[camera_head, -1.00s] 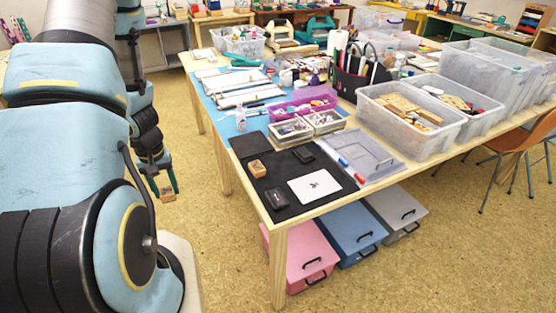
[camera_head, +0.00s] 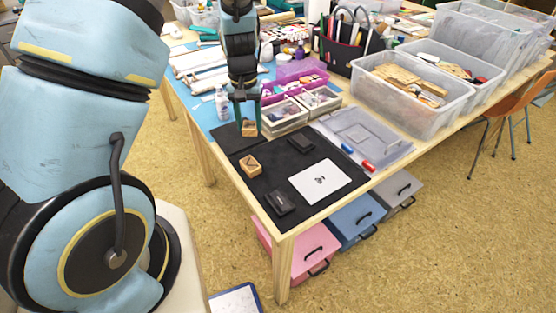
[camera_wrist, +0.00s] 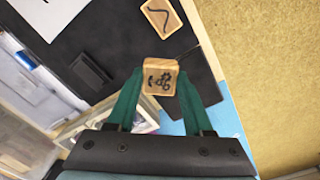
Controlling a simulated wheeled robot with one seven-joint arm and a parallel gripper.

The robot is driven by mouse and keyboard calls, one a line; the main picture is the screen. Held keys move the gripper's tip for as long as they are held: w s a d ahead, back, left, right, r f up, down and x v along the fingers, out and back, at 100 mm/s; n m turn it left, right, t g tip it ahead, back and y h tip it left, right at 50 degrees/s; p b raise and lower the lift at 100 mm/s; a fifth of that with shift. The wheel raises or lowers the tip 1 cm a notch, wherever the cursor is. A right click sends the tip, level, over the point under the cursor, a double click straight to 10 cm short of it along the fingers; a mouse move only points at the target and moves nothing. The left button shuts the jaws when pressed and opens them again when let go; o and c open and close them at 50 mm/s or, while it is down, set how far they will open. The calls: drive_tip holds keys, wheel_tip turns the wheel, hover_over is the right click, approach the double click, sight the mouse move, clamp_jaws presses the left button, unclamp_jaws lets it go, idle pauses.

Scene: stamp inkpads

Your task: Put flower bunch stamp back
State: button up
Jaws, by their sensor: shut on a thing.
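My gripper (camera_head: 248,122) is shut on a small wooden block stamp (camera_head: 249,128) with a dark drawing on its face. In the wrist view this held stamp (camera_wrist: 160,78) sits between the green fingertips, above the black mat. A second wooden stamp (camera_head: 249,165) lies on the black mat (camera_head: 270,190); it shows in the wrist view (camera_wrist: 161,16) with a dark curved mark. Which of the two drawings is a flower bunch is too small to tell. A white sheet (camera_head: 320,181) with a small dark print lies on the mat.
Two dark inkpads lie on the mat, one near the front (camera_head: 280,203) and one behind (camera_head: 301,144). Beige divided boxes (camera_head: 285,121) and a bottle (camera_head: 222,103) stand close to my gripper. A clear plastic case (camera_head: 360,135) with markers is to the right.

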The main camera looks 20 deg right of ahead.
drive_tip(key=s+d+r+m, duration=0.1)
drive_tip(key=s+d+m, duration=0.1)
drive_tip(key=s+d, duration=0.35)
drive_tip(key=f, duration=0.3)
drive_tip(key=w+d+f+p, duration=0.1)
drive_tip(key=f, duration=0.5)
drive_tip(key=shift+w+d+f+p, duration=0.15)
drive_tip(key=shift+d+p, duration=0.05)
drive_tip(key=shift+p, duration=0.2)
drive_tip(key=shift+f, duration=0.15)
drive_tip(key=o, duration=1.1)
